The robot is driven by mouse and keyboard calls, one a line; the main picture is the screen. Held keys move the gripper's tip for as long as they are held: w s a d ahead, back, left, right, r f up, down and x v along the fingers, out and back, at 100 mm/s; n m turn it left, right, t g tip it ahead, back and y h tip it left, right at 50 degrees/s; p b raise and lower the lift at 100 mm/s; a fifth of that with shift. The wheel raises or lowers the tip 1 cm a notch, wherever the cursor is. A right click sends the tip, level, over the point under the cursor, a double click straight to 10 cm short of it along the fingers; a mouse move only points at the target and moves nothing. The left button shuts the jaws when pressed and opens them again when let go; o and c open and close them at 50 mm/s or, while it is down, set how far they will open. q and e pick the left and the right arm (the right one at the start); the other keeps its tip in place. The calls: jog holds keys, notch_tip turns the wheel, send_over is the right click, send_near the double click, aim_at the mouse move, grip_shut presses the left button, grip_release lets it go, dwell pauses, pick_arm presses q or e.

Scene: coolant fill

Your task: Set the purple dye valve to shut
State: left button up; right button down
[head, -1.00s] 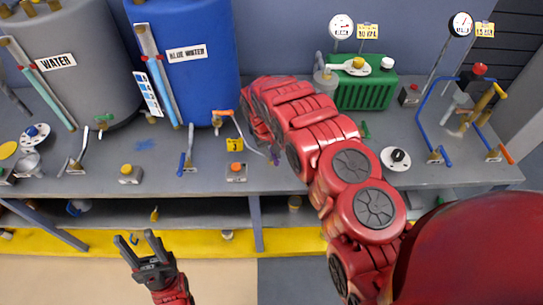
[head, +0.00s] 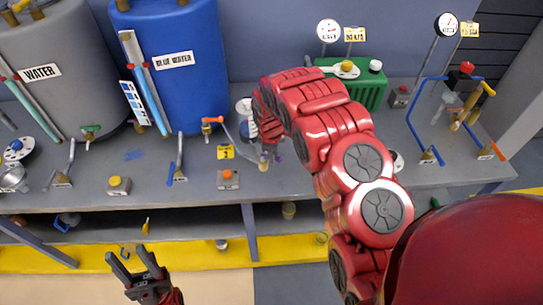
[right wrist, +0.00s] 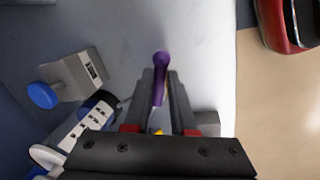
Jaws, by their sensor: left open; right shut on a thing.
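The purple handle (right wrist: 160,75) of the dye valve stands between the two fingers of my right gripper (right wrist: 160,80) in the right wrist view. The fingers are shut on it, and its rounded end shows beyond them. In the head view, my right gripper (head: 268,148) is down at the bench near the front edge, partly hidden by my own arm, with a small bit of purple beside it. The valve's body and label are hidden. My left gripper (head: 133,272) is open and empty in front of the bench, low in the head view.
A blue water tank (head: 180,75) and a grey water tank (head: 55,75) stand at the back left. An orange-button box (head: 228,180) and a yellow tag (head: 226,152) are left of my right gripper. A blue-knobbed block (right wrist: 75,76) shows in the right wrist view.

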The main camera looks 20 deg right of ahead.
jog(key=shift+w+d+n+y, duration=0.2)
jog(key=shift+w+n, duration=0.1)
jog(key=shift+n, duration=0.75)
jog(key=shift+w+d+n+y, duration=0.1)
jog(key=shift+w+d+n, duration=0.15)
jog(key=shift+n, duration=0.8)
jog(key=shift+w, duration=0.1)
jog(key=c, duration=0.8)
grip_release()
jog(key=shift+o, duration=0.2)
jog(key=shift+a+r, duration=0.1)
